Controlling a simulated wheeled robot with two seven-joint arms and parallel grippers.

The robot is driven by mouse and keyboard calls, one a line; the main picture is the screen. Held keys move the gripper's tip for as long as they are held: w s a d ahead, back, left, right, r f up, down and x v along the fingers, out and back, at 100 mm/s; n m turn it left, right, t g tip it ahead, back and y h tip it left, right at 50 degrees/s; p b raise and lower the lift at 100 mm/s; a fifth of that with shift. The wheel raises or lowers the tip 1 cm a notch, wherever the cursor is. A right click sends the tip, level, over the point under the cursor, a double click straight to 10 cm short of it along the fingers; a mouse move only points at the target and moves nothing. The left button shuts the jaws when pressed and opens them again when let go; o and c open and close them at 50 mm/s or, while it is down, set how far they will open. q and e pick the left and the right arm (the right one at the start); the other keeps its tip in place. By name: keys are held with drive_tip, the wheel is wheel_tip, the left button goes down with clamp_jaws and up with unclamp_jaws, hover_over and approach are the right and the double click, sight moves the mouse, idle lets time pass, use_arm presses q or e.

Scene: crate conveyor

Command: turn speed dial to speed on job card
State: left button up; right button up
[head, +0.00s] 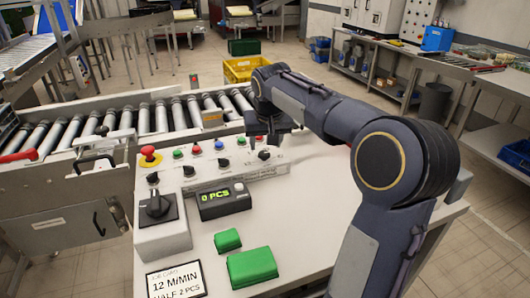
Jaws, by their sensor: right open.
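The job card (175,282) lies at the front left of the white table and reads "12 M/MIN" and "HALF 2 PCS". A large black rotary knob (157,206) sits on a grey box at the left; its scale is too small to read. Behind it, a control panel (262,171) carries several small black knobs and coloured buttons; their labels are unreadable, so I cannot tell which is the speed dial. My right gripper (262,142) points down, open, over the panel's right end, close to a black knob (264,155). I cannot tell if they touch. My left gripper is not in view.
A counter (224,199) shows "0 PCS". A red mushroom button (149,153) stands at the panel's left. Two green blocks (252,267) (227,240) lie on the table. A roller conveyor (144,119) runs behind the panel, with a yellow crate (243,68) beyond.

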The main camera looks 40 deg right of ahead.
sight(264, 153)
drive_tip(key=shift+x, duration=2)
drive_tip(key=c, duration=1)
drive_tip(key=shift+o, duration=0.2)
